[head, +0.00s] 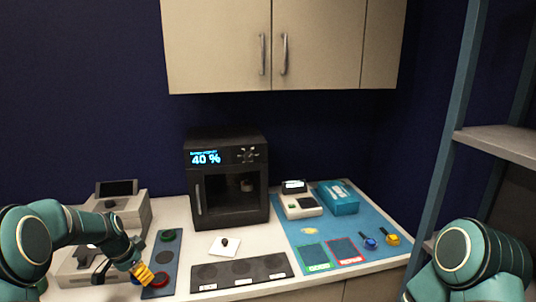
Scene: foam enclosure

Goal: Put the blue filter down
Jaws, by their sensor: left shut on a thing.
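My left gripper (144,277), with yellow fingers, is at the lower left by the front part of a dark holder strip (171,262). It is shut on a small blue thing (135,281), which I take to be the blue filter; the fingers hide most of it. The holder strip has a green disc (166,236) at its back, an empty dark round spot (163,257) in the middle and a red disc (160,280) at the front. The gripper is just left of the red disc. My right gripper is out of view; only its arm shows at lower right.
A black oven-like machine (229,213) showing 40 % stands at the back. A dark labelled strip (240,273) and a white pad (225,247) lie before it. A blue mat (290,231) at right bears a teal box (338,197) and a scale-like device (301,206). A shelf (500,143) stands at far right.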

